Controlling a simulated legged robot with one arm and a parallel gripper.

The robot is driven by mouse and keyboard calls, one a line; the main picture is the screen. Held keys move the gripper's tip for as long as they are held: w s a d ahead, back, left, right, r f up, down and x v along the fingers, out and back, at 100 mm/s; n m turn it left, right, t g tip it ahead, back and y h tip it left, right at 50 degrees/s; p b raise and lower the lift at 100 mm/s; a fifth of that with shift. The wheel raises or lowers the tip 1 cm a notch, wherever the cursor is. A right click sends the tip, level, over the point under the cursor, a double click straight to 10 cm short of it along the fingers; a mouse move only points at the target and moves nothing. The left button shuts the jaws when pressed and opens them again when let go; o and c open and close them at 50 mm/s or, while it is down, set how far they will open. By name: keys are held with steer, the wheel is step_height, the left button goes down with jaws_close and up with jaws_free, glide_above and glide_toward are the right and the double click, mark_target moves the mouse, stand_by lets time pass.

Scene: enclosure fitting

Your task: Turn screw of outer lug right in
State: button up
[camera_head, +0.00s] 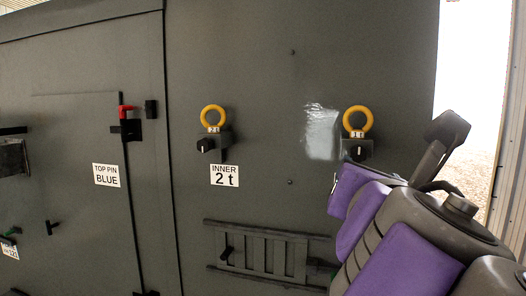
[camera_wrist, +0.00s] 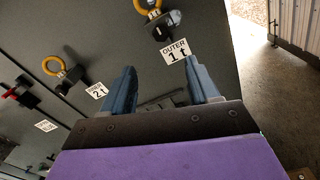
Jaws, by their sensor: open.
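The outer lug has a yellow ring (camera_head: 357,119) with a 1 t tag on the dark enclosure wall, in the head view at right of centre. Its dark screw knob (camera_head: 357,151) sits just below the ring, partly hidden by my arm. In the wrist view the outer knob (camera_wrist: 160,27) is at the top, above the "OUTER 1 t" label (camera_wrist: 175,50). My gripper (camera_wrist: 162,78) has its two blue fingers spread apart with nothing between them. The fingers are below the outer lug in that view, apart from the knob. My purple and grey arm hides the outer label in the head view.
The inner lug ring (camera_head: 212,116) with its knob (camera_head: 206,145) and "INNER 2 t" label (camera_head: 224,175) is to the left. A red-handled latch (camera_head: 126,111) is further left. A slatted bracket (camera_head: 268,250) juts out below. The wall's right edge opens onto bright ground.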

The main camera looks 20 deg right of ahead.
mark_target(359, 155)
steer(key=x, duration=1.6)
steer(key=shift+d, duration=0.15)
steer(key=shift+s, duration=0.1)
steer(key=c, duration=1)
steer(key=shift+c, duration=0.2)
